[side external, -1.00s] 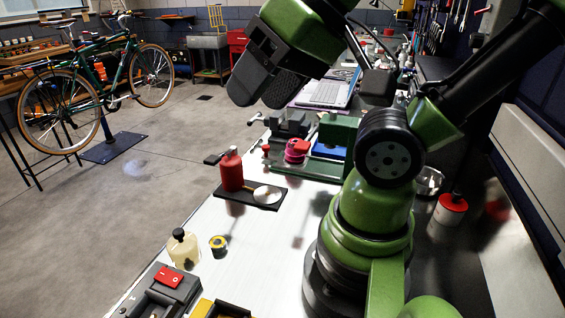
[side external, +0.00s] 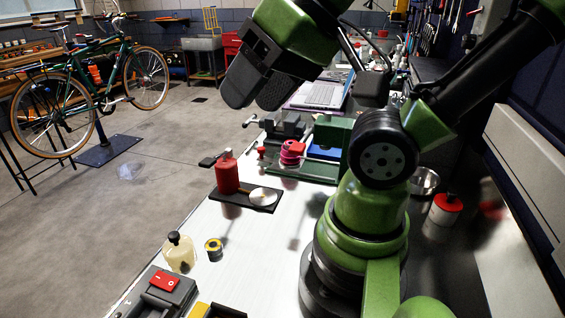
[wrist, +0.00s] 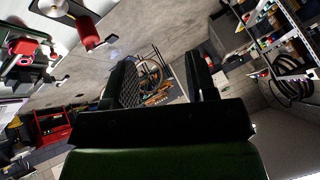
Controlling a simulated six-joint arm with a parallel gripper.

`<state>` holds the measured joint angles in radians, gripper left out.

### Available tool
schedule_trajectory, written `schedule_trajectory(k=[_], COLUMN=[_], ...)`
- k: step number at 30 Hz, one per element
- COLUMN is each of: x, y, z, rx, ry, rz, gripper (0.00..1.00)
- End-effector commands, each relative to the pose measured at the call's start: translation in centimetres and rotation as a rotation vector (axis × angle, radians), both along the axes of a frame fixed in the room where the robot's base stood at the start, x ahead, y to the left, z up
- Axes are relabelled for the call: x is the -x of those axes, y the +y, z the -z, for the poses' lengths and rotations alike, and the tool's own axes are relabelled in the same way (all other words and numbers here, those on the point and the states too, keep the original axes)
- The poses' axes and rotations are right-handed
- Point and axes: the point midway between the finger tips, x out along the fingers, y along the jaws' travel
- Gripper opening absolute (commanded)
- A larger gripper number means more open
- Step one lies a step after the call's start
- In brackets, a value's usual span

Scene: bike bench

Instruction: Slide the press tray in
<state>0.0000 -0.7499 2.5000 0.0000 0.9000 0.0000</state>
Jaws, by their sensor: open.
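My gripper (side external: 258,98) is raised high over the floor side of the bench, its two dark fingers apart with nothing between them. It also shows open in the wrist view (wrist: 162,78), pointing toward the floor and the bike. The green press-like unit (side external: 334,133) stands on the bench beyond and below my gripper. A blue block (side external: 325,152) and a pink-red round part (side external: 291,151) sit at its front. I cannot tell for sure which part is the press tray. In the wrist view the pink-red part (wrist: 22,46) is at the far left.
A black plate (side external: 233,203) near the bench edge holds a red bottle (side external: 227,172) and a pale disc (side external: 262,197). A yellowish bottle (side external: 180,254) and a small yellow-black roll (side external: 214,248) stand nearer. A grey vise (side external: 287,127) and a laptop (side external: 321,94) lie beyond. White bench between is clear.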

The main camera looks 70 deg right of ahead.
Motion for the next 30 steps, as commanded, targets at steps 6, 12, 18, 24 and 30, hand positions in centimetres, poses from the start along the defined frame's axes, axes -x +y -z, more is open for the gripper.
schedule_trajectory(k=[6, 12, 18, 24, 30], x=[-1.3, -6.5, -11.7, -14.7, -15.0], y=[-0.9, -5.7, -12.8, -20.8, -27.6], z=[-0.1, 0.3, 2.9, 8.2, 14.6], rx=[0.010, 0.053, 0.096, 0.125, 0.137], ry=[0.029, 0.132, 0.227, 0.309, 0.369], rz=[0.062, 0.314, 0.590, 0.835, 1.021], gripper=[0.51, 0.51, 0.51, 0.51, 0.51])
